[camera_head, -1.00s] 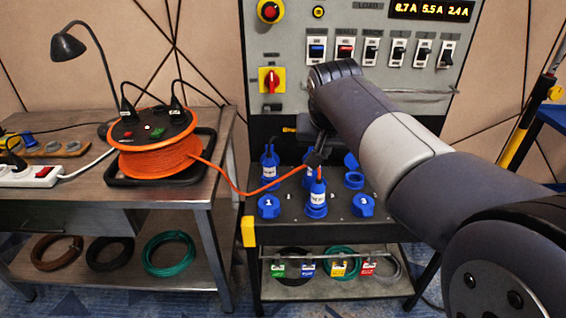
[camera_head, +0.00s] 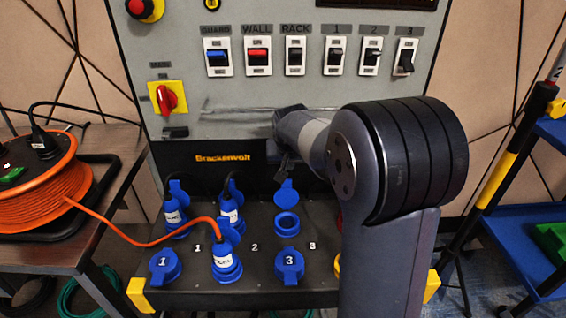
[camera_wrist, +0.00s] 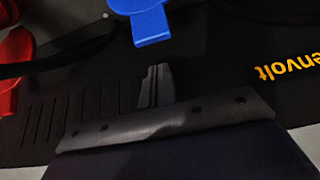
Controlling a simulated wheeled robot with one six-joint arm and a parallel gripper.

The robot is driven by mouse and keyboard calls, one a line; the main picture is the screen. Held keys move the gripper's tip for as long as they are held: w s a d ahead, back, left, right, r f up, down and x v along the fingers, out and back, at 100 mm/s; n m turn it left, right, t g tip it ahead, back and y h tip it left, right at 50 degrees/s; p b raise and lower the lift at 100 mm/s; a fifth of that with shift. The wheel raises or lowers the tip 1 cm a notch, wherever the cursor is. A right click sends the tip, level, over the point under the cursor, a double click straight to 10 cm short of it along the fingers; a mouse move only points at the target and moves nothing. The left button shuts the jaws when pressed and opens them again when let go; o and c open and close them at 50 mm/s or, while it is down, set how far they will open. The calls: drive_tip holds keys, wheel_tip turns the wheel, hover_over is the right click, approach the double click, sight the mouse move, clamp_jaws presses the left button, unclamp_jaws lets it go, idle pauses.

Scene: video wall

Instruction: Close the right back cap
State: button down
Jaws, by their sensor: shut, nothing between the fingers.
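The right back socket (camera_head: 287,224) stands on the dark sloping panel, with its blue cap (camera_head: 286,192) raised behind it. The cap is open and upright. In the wrist view, the blue cap (camera_wrist: 150,25) is at the top. My gripper (camera_head: 283,172) is just above and behind the raised cap in the head view. Any contact is hard to judge in the head view.
Front caps (camera_head: 164,266) (camera_head: 289,266) are shut. A wall of switches (camera_head: 296,55) rises behind. A red part (camera_wrist: 15,75) shows beside my gripper.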

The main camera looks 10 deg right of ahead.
drive_tip(key=shift+s+a+r, duration=0.15)
drive_tip(key=shift+s, duration=0.5)
drive_tip(key=shift+s+a+r, duration=0.1)
drive_tip(key=shift+s, duration=0.6)
drive_tip(key=shift+s+a+r, duration=0.15)
drive_tip(key=shift+s, duration=0.5)
drive_tip(key=shift+f+b, duration=0.1)
drive_tip(key=shift+b, duration=0.4)
